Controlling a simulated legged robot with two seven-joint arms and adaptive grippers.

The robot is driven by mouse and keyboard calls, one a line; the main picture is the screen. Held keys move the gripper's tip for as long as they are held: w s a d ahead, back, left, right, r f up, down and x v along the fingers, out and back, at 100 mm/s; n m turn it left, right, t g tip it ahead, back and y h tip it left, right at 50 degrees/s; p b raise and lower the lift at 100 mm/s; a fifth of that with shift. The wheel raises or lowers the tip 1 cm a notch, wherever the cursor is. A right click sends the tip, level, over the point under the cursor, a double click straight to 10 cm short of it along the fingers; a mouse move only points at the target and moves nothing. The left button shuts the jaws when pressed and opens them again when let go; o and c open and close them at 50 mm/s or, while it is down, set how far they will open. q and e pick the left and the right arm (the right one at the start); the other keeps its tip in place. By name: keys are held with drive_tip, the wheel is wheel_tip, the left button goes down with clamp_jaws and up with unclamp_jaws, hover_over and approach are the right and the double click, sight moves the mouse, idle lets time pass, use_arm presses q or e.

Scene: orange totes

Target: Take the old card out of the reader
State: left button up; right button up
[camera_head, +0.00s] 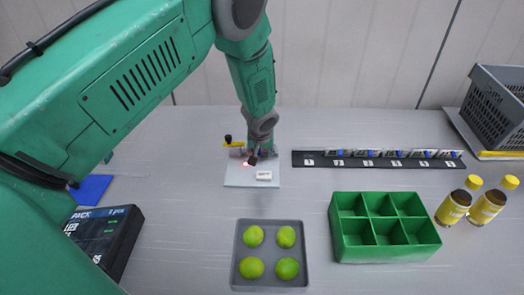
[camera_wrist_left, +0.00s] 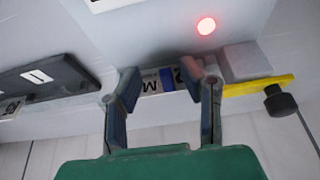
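The reader (camera_head: 238,180) is a pale plate on the table with a white label, a red light and a yellow bar with a black knob. In the left wrist view its red light (camera_wrist_left: 206,26) glows, and the yellow bar (camera_wrist_left: 258,86) is at the right. A card (camera_wrist_left: 152,86) with a blue stripe and dark lettering shows at the reader's edge, partly hidden by the fingers. My left gripper (camera_wrist_left: 160,74) is open, its fingers apart on either side of the card; contact cannot be told. In the head view the left gripper (camera_head: 262,152) is over the reader's back part. My right gripper is not in view.
A black numbered rack (camera_head: 380,162) holding several cards stands right of the reader. Yellow-capped bottles (camera_head: 453,208) and a grey crate (camera_head: 495,105) are right; a dark box (camera_head: 105,240) is left.

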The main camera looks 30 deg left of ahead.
use_arm(q)
drive_tip(key=shift+a, duration=0.15)
drive_tip(key=shift+s+a, duration=0.1)
drive_tip(key=shift+a, duration=0.2)
clamp_jaws()
drive_tip(key=shift+d, duration=0.1)
